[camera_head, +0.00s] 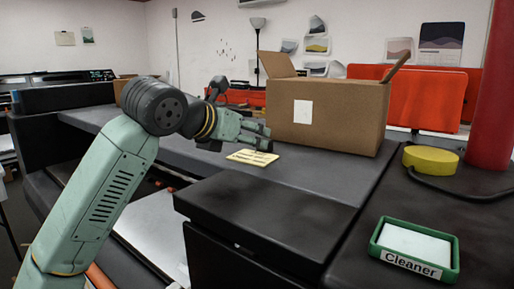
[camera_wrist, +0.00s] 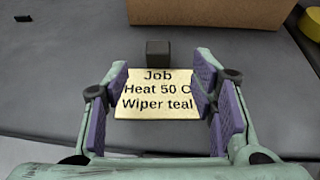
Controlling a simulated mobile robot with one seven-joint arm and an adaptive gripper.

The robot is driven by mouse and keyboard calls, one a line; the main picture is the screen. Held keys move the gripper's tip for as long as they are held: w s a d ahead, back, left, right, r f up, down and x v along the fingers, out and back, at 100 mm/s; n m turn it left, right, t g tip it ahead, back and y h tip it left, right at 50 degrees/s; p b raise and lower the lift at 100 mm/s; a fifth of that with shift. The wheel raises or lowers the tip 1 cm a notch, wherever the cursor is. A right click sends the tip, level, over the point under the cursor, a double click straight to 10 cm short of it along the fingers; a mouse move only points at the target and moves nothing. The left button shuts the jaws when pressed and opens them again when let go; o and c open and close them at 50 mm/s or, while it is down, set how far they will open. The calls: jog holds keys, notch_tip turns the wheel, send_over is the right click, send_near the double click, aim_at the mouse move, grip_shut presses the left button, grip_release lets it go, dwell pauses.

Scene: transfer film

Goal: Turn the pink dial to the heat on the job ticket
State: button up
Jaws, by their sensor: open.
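The job ticket (camera_wrist: 155,93) is a pale yellow card lying on the dark grey counter. In the wrist view it reads "Job, Heat 50 C, Wiper teal". It also shows in the head view (camera_head: 252,157), just in front of the cardboard box. My gripper (camera_wrist: 172,85) is open and empty, with its purple-padded fingers on either side of the ticket in the wrist view. In the head view my gripper (camera_head: 262,138) is above and beside the ticket. I cannot tell whether it touches anything. No pink dial can be made out in either view.
An open cardboard box (camera_head: 335,118) stands behind the ticket. A small dark block (camera_wrist: 158,53) sits beyond the ticket. At right are a yellow round object (camera_head: 431,158), a red column (camera_head: 494,85) and a green-rimmed tray labelled "Cleaner" (camera_head: 377,248). The counter (camera_head: 310,182) front is clear.

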aim_at(265, 139)
jog(key=x, duration=0.2)
jog(key=shift+w+d+p, duration=0.2)
jog(key=shift+w+p, duration=0.15)
jog(key=shift+w+d+p, duration=0.15)
jog(key=shift+w+p, duration=0.15)
jog(key=shift+p, duration=0.05)
jog(key=p+x, duration=0.2)
jog(key=x, duration=0.1)
jog(key=shift+w+d+f, duration=0.1)
jog(key=shift+w+f, duration=0.05)
jog(key=shift+w, duration=0.25)
jog(key=shift+w+d+f, duration=0.15)
jog(key=shift+w+f, duration=0.1)
jog(key=c, duration=1.1)
jog(key=shift+c, duration=0.2)
